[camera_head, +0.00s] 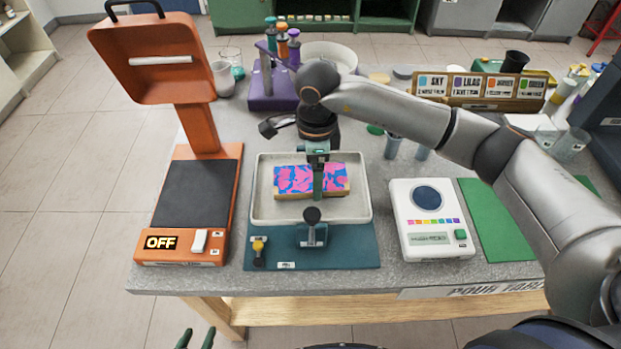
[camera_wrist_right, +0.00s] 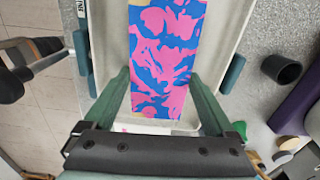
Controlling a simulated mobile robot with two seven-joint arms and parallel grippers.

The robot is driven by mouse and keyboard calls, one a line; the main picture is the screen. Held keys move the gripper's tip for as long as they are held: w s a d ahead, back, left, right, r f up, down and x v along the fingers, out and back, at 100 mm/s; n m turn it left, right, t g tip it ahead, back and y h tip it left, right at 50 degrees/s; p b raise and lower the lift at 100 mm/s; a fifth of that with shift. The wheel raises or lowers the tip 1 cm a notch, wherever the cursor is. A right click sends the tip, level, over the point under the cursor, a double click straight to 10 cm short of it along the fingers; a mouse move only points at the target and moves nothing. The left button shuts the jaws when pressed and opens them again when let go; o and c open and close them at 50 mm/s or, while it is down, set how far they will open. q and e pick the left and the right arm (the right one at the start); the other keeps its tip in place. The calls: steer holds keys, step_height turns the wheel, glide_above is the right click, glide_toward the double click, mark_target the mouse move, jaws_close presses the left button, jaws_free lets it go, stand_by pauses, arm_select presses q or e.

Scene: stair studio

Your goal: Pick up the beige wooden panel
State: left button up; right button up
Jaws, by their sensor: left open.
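The beige wooden panel (camera_head: 291,179) lies in a pale tray (camera_head: 262,212) on the table. Its top has a pink and blue pattern and its side edge is beige. It also shows in the right wrist view (camera_wrist_right: 165,60). My right gripper (camera_wrist_right: 160,75) points down over the panel, one finger along each long edge. Whether the fingers press on it is unclear. In the head view, the right gripper (camera_head: 318,185) hides part of the panel. My left gripper (camera_head: 195,339) is open and empty at the bottom edge, in front of the table.
An orange stand (camera_head: 196,122) with an OFF display is left of the tray. A white scale (camera_head: 428,218) and green mat (camera_head: 497,215) are to the right. A teal mat (camera_head: 345,256) lies in front of the tray. A purple bottle rack (camera_head: 270,90) and cups stand behind.

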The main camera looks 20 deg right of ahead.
steer(key=c, duration=0.7)
steer(key=shift+r, duration=0.1)
